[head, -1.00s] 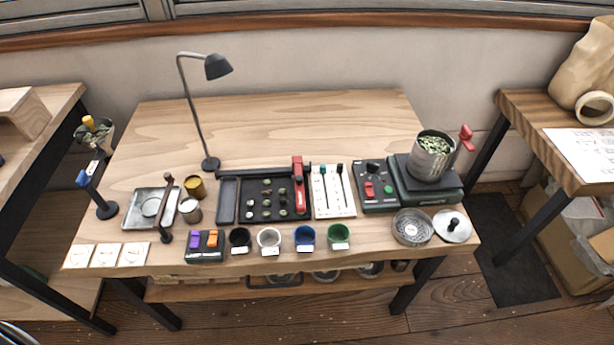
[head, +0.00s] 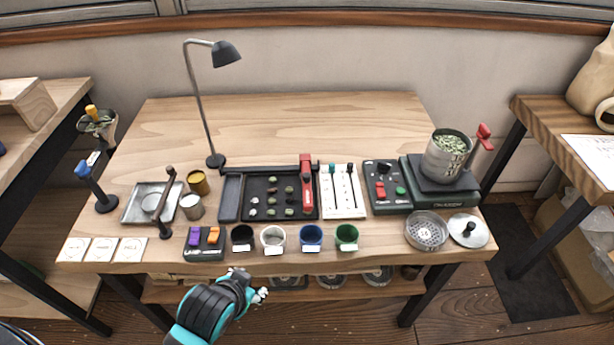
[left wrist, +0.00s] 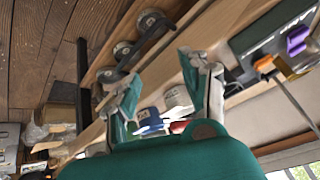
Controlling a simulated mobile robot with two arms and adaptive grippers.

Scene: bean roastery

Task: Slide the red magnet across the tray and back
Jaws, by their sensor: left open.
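The red magnet (head: 307,186) is a long red bar at the right end of the black tray (head: 243,214), standing across it from back to front. Several greenish beans (head: 290,190) lie in rows on the tray, left of the magnet. My left gripper (head: 260,294) is low in front of the table's front edge, apart from the tray and the magnet. Its two fingers (left wrist: 168,90) are spread with nothing held between them in the left wrist view. The magnet cannot be made out with certainty in that view. My right gripper is not in view.
Four small cups, black (head: 242,237), white (head: 272,238), blue (head: 311,237) and green (head: 346,236), line the front edge before the tray. A switch box (head: 204,252) stands left of them. A white slider panel (head: 343,200) is right of the magnet.

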